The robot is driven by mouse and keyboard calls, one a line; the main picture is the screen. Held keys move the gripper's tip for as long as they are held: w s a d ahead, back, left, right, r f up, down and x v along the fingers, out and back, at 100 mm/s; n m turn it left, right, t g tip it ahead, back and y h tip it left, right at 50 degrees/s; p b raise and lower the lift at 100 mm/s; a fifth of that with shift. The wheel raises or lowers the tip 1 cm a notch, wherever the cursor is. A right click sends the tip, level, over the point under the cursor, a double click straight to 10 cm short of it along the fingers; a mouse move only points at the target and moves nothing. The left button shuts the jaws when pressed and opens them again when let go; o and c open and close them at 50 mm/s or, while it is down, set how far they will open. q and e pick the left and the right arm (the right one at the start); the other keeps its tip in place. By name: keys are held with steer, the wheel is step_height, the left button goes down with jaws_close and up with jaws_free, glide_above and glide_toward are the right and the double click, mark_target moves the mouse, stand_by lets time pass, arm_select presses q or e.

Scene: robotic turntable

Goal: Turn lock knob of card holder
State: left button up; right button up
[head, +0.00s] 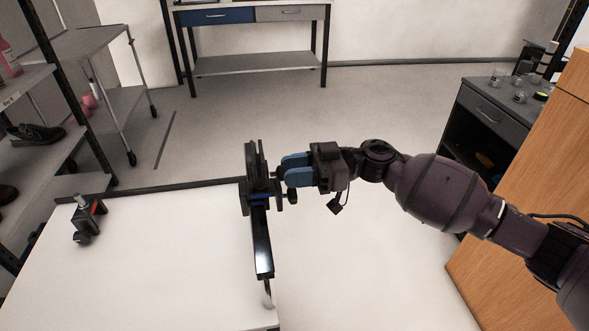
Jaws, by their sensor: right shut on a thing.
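The card holder (256,172) is a black upright piece with a slot-like top and a blue strip low down. It stands at the right edge of the white table, at the far end of a black rail. My right gripper (287,169) comes in from the right, with blue fingers closed on the lock knob (278,171) on the holder's right side. The fingers mostly hide the knob, so its turn angle cannot be told. Another small black knob (292,196) sits just below the fingers. My left gripper is not in view.
The white table (160,270) is mostly bare. A small black and red clamp-like device (88,219) stands at its left. A black rail (262,245) runs along its right edge. A wooden cabinet (520,210) and a dark drawer unit (490,120) stand at the right.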

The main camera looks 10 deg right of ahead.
steer(key=shift+r+n+p, duration=0.15)
steer(key=shift+n+p, duration=0.25)
steer(key=shift+n, duration=0.5)
steer(key=shift+n+p, duration=0.3)
steer(key=shift+n, duration=1)
steer(key=o, duration=0.9)
steer(key=shift+o, duration=0.2)
steer(key=d, duration=1.1)
